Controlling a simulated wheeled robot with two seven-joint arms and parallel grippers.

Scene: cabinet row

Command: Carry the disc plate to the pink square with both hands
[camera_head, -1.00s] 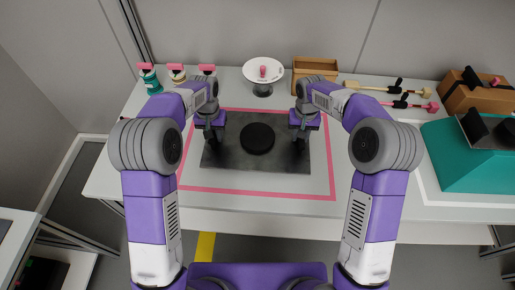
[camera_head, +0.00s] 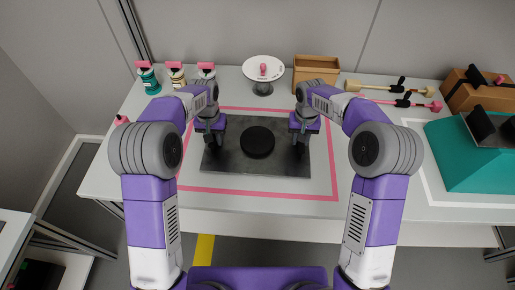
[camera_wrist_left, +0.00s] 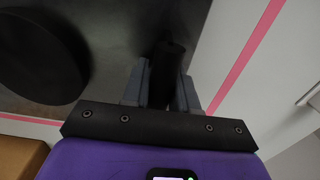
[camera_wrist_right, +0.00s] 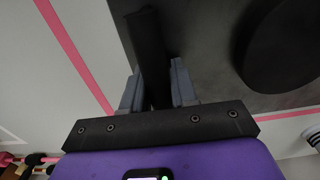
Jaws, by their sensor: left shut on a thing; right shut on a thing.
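The disc plate (camera_head: 222,160) is a dark grey rectangular plate with a black round disc (camera_head: 257,141) on its middle. In the head view it lies inside the pink square outline (camera_head: 250,193) on the white table; whether it touches the table I cannot tell. My left gripper (camera_head: 214,138) is shut on a black handle at the plate's left end, which shows between the fingers in the left wrist view (camera_wrist_left: 162,82). My right gripper (camera_head: 300,137) is shut on the matching handle at the right end, seen in the right wrist view (camera_wrist_right: 152,85).
Several pink-capped bottles (camera_head: 149,80) stand at the back left. A white round stand (camera_head: 263,70) and an open brown box (camera_head: 316,72) are at the back. Mallets (camera_head: 390,88) and a teal case (camera_head: 470,160) are to the right. The table front is clear.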

